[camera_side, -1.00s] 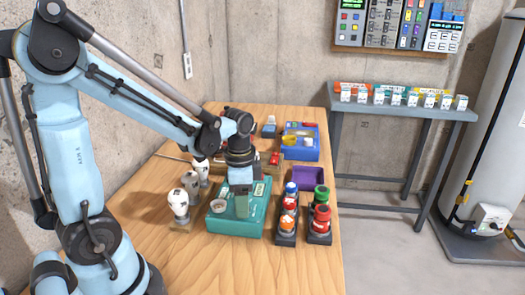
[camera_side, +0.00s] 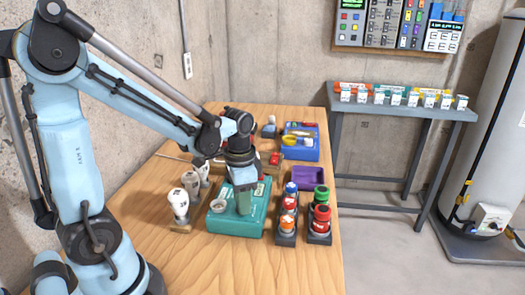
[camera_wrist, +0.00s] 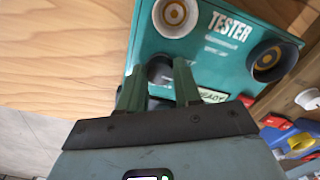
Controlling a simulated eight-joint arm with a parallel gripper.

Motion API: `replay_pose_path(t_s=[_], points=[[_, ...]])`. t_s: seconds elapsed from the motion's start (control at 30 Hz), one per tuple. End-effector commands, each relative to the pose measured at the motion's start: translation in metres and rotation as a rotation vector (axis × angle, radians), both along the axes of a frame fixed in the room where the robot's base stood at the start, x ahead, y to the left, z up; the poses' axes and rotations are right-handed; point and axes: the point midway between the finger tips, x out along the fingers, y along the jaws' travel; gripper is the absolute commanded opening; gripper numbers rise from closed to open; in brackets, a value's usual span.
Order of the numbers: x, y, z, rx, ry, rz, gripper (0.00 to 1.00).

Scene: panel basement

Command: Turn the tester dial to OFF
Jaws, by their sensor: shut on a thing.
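The tester (camera_side: 225,222) is a teal box on the wooden table, under my gripper (camera_side: 244,208) in the side view. In the wrist view, the tester (camera_wrist: 215,62) shows a TESTER label, a partly covered READY label and two round sockets (camera_wrist: 175,14). My gripper (camera_wrist: 158,75) points down at its top face, its two green fingers on either side of a dark round dial (camera_wrist: 160,68), shut on it. The fingers hide much of the dial, and its pointer and OFF mark cannot be made out.
White bulbs (camera_side: 179,204) stand left of the tester. Red, orange, blue and green capped items (camera_side: 320,220) stand in dark holders close on its right. A purple bin (camera_side: 309,179) and a blue bin (camera_side: 301,150) lie further back. The table front is clear.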

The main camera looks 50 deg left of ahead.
Motion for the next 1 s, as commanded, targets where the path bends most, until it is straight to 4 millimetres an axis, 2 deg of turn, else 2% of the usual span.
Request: replay_pose_path(t_s=[0.5, 1.0], points=[[0.0000, -0.0002, -0.0003, 0.001, -0.001, 0.410, 0.03], [0.0000, -0.0004, -0.0005, 0.001, -0.001, 0.563, 0.03]])
